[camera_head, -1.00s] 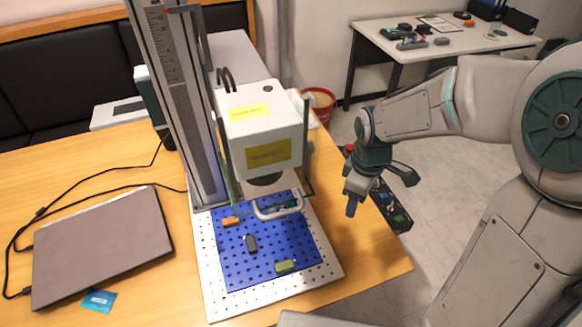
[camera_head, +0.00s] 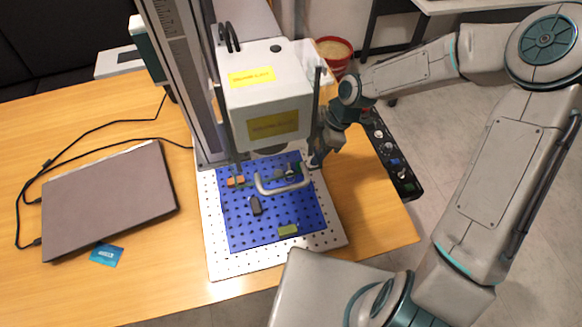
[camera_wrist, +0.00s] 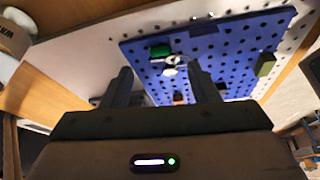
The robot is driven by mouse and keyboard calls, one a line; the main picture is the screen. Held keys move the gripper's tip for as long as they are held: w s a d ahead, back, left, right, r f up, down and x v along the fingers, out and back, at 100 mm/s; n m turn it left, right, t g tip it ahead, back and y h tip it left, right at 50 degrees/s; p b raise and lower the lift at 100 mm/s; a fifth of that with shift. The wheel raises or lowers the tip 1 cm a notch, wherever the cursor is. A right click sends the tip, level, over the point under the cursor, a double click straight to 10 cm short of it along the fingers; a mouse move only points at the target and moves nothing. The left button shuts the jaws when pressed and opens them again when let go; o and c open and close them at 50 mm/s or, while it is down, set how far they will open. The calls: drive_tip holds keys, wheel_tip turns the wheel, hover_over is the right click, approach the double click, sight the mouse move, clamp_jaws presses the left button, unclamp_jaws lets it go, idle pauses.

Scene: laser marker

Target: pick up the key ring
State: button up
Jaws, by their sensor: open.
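The key ring (camera_wrist: 171,62), a green tag with silver metal pieces, lies on the blue perforated plate (camera_wrist: 240,45). In the wrist view it appears between and beyond the fingertips of my gripper (camera_wrist: 162,78). My gripper is open and empty. In the head view my gripper (camera_head: 315,158) is at the right edge of the plate, beside the marker's right post. The key ring is small and partly hidden there, near the white curved handle.
The laser marker head (camera_head: 265,95) overhangs the back of the plate. A white curved handle (camera_head: 283,189) stands over the plate. An orange block (camera_head: 236,181), a dark grey piece (camera_head: 256,205) and an olive block (camera_head: 288,230) lie around it. A closed laptop (camera_head: 110,200) is at left.

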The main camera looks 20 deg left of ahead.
drive_tip(key=shift+x, duration=3.4)
drive_tip(key=c, duration=1.1)
